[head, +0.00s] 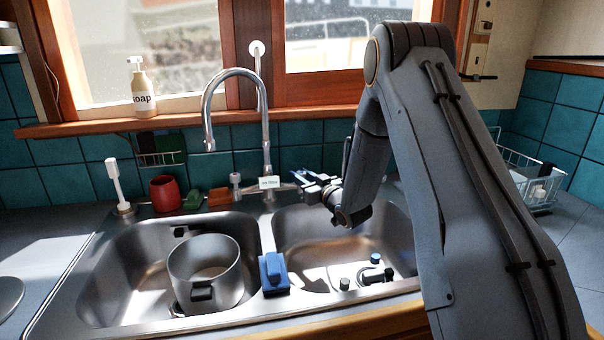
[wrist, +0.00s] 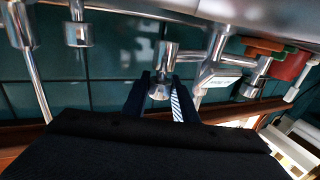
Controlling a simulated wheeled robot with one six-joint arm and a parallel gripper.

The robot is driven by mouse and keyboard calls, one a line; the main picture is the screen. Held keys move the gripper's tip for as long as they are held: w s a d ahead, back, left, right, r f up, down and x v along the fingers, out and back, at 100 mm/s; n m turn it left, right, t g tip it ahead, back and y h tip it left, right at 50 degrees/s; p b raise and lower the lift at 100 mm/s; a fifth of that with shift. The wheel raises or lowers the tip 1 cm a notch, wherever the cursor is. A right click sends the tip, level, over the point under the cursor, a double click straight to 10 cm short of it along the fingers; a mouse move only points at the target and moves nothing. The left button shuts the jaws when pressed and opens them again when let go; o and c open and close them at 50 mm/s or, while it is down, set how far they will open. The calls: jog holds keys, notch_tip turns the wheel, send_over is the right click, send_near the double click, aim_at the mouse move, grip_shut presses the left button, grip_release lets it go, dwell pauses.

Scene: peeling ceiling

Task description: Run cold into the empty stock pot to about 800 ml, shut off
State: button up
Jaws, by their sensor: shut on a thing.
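The grey metal stock pot (head: 205,265) stands upright in the left basin; no water shows in the part of its inside I can see. The chrome gooseneck tap (head: 266,120) rises behind the sinks, its spout end (head: 209,145) above the left basin's back side. No stream shows. My gripper (head: 308,182) is at the tap's right side. In the wrist view my gripper (wrist: 159,98) has its fingers on either side of a chrome knob (wrist: 161,89), shut on it. The left knob (head: 235,182) is free. A small white label (head: 268,182) sits at the tap's middle; its text is unreadable.
A blue object (head: 274,270) sits on the divider between basins. Several small dark items lie in the right basin (head: 330,235). A red cup (head: 163,193), green sponge (head: 193,200) and white brush (head: 115,182) stand behind the left basin. A wire rack (head: 530,178) stands right.

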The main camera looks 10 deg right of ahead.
jog(key=shift+n+g+y+b, duration=0.65)
jog(key=shift+n+g+y, duration=0.95)
jog(key=shift+y, duration=0.8)
jog(key=shift+n, duration=0.3)
jog(key=n+g+y+b, duration=0.2)
jog(key=y, duration=0.1)
jog(key=shift+w+f, duration=0.15)
jog(key=shift+n+g+y+b, duration=0.6)
jog(key=shift+n+g+b, duration=0.3)
jog(key=shift+g, duration=0.2)
jog(key=shift+n+g+y, duration=0.3)
jog(key=shift+g, duration=0.1)
jog(key=shift+r, duration=0.2)
